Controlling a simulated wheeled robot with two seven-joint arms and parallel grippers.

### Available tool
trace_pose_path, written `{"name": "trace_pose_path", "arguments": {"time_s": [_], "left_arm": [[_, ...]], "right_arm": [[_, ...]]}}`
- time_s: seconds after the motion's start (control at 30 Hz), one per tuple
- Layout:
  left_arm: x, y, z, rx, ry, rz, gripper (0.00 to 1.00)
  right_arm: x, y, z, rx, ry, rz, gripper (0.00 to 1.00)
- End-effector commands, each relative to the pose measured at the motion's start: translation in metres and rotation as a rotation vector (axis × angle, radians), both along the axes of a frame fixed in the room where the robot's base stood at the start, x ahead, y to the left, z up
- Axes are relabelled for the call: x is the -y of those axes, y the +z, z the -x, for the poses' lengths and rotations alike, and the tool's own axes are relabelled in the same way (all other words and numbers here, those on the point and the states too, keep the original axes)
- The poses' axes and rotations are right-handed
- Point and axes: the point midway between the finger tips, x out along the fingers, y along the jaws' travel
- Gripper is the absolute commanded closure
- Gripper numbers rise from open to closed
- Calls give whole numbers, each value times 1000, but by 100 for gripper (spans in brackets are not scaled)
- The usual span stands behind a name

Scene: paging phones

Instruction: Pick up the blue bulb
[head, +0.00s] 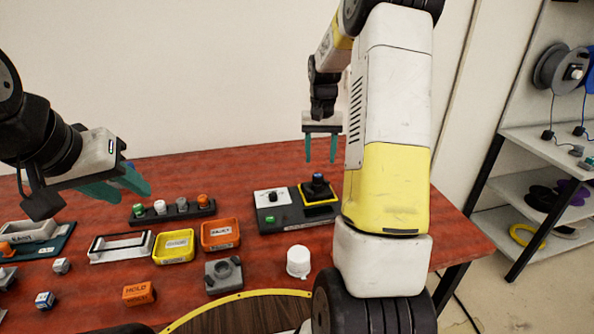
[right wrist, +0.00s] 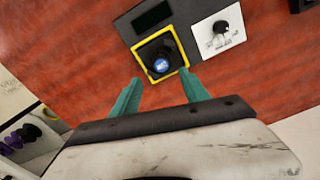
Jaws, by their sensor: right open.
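The blue bulb (head: 318,177) sits upright in a black socket (head: 319,188) on a yellow-edged square of a dark panel (head: 268,224). The right wrist view shows the bulb's blue top (right wrist: 161,65) from above. My right gripper (head: 321,158) is open and empty above and behind the bulb in the head view. In the right wrist view its teal fingertips (right wrist: 160,78) lie apart, either side of the socket's near edge. My left gripper (head: 134,194) is open and empty, over the left of the table, far from the bulb.
A white knob plate (head: 271,197) and a green button (head: 270,219) share the panel. A rack of coloured bulbs (head: 172,212), yellow (head: 174,246) and orange (head: 220,235) trays and a white cup (head: 298,262) stand left or nearer. My right arm covers the table's right part.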

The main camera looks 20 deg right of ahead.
Motion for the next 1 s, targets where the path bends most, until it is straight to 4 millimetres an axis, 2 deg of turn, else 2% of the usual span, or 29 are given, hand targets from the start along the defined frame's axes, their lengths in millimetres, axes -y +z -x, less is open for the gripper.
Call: {"name": "trace_pose_path", "arguments": {"time_s": [0.5, 0.77, 0.8, 0.87, 1.0], "left_arm": [[0, 0, 0, 0, 0, 0, 64], [0, 0, 0, 0, 0, 0, 64], [0, 0, 0, 0, 0, 0, 64], [0, 0, 0, 0, 0, 0, 64], [0, 0, 0, 0, 0, 0, 64]], "right_arm": [[-5, -66, 1, -1, 2, -1, 47], [-5, -69, 0, 1, 2, -1, 47], [-5, -69, 0, 1, 2, -1, 49], [-5, -69, 0, 1, 2, -1, 60], [-5, -69, 0, 1, 2, -1, 88]]}}
